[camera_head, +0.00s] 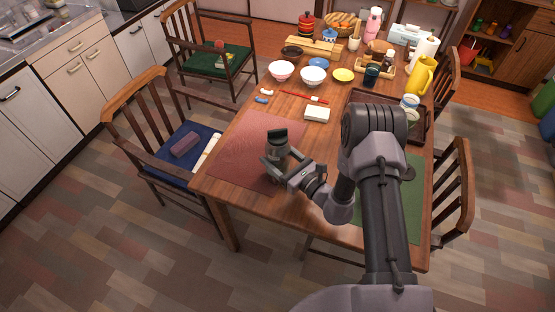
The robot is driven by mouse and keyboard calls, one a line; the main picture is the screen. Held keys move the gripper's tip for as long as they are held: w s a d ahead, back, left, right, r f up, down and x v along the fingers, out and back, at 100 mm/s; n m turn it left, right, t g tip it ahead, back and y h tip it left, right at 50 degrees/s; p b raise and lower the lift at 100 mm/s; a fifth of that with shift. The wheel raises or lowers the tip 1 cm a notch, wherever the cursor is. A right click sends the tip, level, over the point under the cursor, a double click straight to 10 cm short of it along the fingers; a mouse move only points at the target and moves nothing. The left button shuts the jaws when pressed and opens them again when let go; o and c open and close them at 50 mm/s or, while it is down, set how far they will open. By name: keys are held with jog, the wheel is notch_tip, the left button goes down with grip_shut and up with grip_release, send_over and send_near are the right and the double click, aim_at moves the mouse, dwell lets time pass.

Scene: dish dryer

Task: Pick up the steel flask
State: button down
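A small grey flask with a dark top (277,142) stands on the reddish placemat (245,152), near the left front of the wooden table. It looks like the steel flask. My gripper (275,164) is low over the mat, reaching in from the right, with its fingers at the flask's near side. The fingers and wrist hide the flask's lower part. I cannot tell whether the fingers are touching it or closed on it.
A white block (317,114) and a red-handled tool (303,96) lie behind the mat. Bowls (313,76), a yellow jug (421,76) and a dark tray (372,97) fill the far side. A chair (150,130) stands left. The mat's left part is clear.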

jog(key=shift+r+p, duration=1)
jog(key=shift+r, duration=0.7)
jog(key=shift+s+d+r, duration=0.1)
jog(key=shift+d+r, duration=0.05)
jog(key=shift+d, duration=0.05)
jog(key=p, duration=0.4)
send_near(285, 154)
jog(key=d, duration=0.3)
jog(key=shift+w+d+r, duration=0.15)
jog(key=shift+w+d, duration=0.1)
jog(key=shift+w, duration=0.05)
